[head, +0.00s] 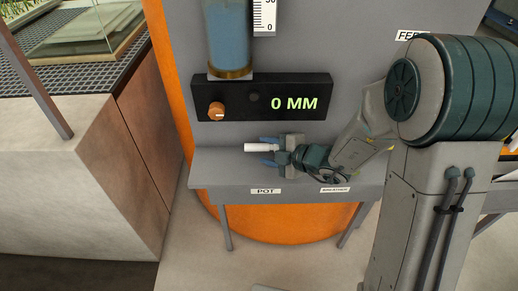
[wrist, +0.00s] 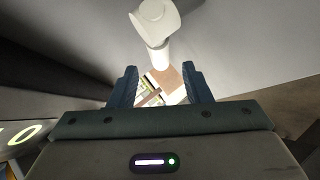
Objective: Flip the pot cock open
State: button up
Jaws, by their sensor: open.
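The pot cock shows as a white handle (head: 257,147) above the POT label, lying level and pointing left in the head view. In the wrist view the white cock (wrist: 155,20) has a rounded head and a short stem reaching toward the fingers. My gripper (head: 264,152) is open, its blue fingers at the right end of the handle. In the wrist view my gripper (wrist: 160,82) has a finger on each side below the stem, with nothing clamped between. I cannot tell whether a finger touches the handle. The cock's mount is hidden behind my gripper.
A grey shelf (head: 220,172) carries the POT label (head: 265,191) and the BREATHER label (head: 335,190). Above it a black panel (head: 240,90) has an orange knob (head: 216,112) and reads 0 MM. A blue-filled tube (head: 228,38) stands over the panel. Open floor lies at the front.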

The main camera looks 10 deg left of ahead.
aim_at(257, 148)
jog(key=shift+x, duration=1.9)
grip_shut()
jog(key=shift+d, duration=0.1)
